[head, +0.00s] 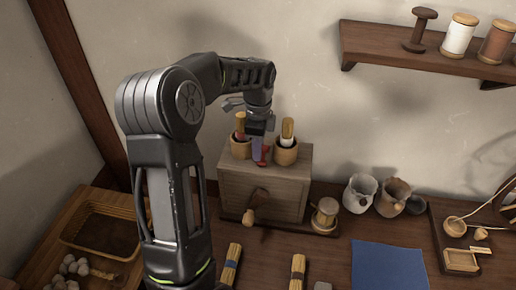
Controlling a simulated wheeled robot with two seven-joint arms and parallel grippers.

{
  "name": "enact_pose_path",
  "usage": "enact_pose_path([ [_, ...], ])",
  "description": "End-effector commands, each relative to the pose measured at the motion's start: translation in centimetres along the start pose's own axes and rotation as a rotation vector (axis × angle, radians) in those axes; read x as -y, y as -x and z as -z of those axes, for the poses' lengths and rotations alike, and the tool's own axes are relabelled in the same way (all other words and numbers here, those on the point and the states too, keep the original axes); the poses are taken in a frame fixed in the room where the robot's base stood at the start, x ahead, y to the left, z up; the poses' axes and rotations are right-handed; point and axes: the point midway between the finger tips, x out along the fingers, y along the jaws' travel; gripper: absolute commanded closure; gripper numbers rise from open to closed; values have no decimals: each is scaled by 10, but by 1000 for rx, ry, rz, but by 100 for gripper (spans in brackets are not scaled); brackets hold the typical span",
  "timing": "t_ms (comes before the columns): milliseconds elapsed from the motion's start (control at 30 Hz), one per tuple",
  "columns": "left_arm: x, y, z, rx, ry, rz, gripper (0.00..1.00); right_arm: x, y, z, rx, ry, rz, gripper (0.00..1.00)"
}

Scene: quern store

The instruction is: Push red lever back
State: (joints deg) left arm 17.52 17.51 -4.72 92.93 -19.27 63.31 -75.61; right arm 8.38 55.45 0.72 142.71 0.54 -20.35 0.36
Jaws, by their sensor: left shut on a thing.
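The red lever (265,152) shows as a small red piece on top of a wooden box (285,172), between two round wooden cups. My left gripper (259,146) points down over the box top and is shut on the lever. The gripper and wrist hide most of the lever, so its tilt cannot be told. My right gripper is not in view.
The left cup (240,150) and right cup (287,155) stand close beside my left gripper, with handles sticking up from them. A crank knob (249,217) juts from the box front. Pots (360,194) stand to the right. A shelf (400,46) is above right.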

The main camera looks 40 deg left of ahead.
Motion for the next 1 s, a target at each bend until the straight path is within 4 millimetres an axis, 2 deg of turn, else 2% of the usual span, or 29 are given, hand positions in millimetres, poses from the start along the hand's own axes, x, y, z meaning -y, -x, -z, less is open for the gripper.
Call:
enact_pose_path([
  [33, 5, 3, 0, 0, 1, 19, 100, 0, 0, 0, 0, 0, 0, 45],
  [467, 6, 3, -1, 0, 0, 20, 100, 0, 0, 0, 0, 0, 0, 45],
  [500, 6, 3, -1, 0, 0, 21, 75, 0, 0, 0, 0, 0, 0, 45],
  [767, 4, 2, 0, -1, 0, 13, 53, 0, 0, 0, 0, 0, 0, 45],
  [1000, 2, 1, 0, -1, 0, 9, 52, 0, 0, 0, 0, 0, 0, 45],
])
